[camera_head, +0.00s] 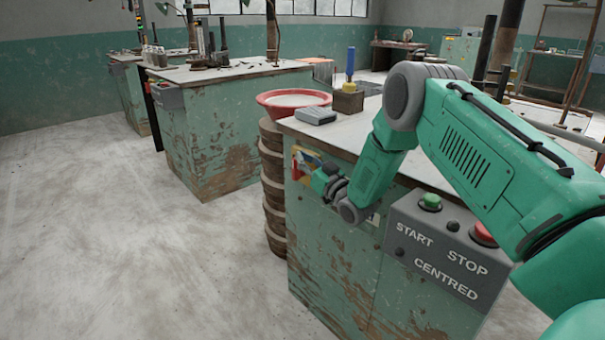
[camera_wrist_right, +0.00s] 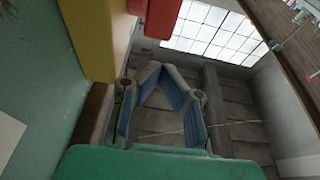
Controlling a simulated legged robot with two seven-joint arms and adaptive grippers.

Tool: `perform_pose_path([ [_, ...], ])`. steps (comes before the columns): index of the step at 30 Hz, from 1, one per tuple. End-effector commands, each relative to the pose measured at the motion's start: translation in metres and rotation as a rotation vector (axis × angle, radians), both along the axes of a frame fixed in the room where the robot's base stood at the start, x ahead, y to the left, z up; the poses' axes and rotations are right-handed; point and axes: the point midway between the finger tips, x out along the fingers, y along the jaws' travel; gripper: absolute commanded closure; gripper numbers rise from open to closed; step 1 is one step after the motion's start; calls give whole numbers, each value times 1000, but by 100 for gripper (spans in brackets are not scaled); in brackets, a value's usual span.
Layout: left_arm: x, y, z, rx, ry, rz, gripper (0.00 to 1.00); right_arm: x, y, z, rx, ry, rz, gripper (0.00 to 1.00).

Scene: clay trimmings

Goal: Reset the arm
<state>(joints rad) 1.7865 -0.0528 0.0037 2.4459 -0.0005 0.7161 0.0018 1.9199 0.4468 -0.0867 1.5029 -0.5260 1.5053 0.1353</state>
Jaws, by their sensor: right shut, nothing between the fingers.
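My right arm comes in from the right and bends down at the front of the green workbench cabinet. My right gripper (camera_head: 311,164) is close to the cabinet's front left part, beside a yellow thing (camera_head: 300,151) and a small red thing (camera_head: 295,168). In the right wrist view the gripper's grey-blue fingers (camera_wrist_right: 158,76) come together at their tips, with nothing seen between them. The yellow thing (camera_wrist_right: 104,40) and the red thing (camera_wrist_right: 158,16) are close beyond the fingers there; I cannot tell whether they touch. My left gripper is not in view.
A control box with START and STOP buttons (camera_head: 435,245) is on the cabinet front below my arm. A red basin (camera_head: 293,101) sits on stacked round brown things at left. A grey box (camera_head: 316,116) lies on the worktop (camera_head: 350,132). The floor at left is clear.

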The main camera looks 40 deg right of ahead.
Motion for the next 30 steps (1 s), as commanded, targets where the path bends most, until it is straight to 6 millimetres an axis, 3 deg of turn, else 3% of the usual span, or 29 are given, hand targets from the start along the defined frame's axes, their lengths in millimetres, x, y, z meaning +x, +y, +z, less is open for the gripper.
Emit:
perform_pose_path([
  [6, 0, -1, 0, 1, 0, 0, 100, 0, -1, 16, 1, 0, 0, 100],
  [23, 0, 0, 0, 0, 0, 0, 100, 0, 1, 16, 1, 3, 0, 100],
  [26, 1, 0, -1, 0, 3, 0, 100, -2, 8, 5, 7, 39, 0, 100],
  [29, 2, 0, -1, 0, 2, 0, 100, -9, 28, -26, 24, 141, 0, 100],
  [30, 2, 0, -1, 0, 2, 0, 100, -15, 40, -45, 32, 204, 0, 100],
])
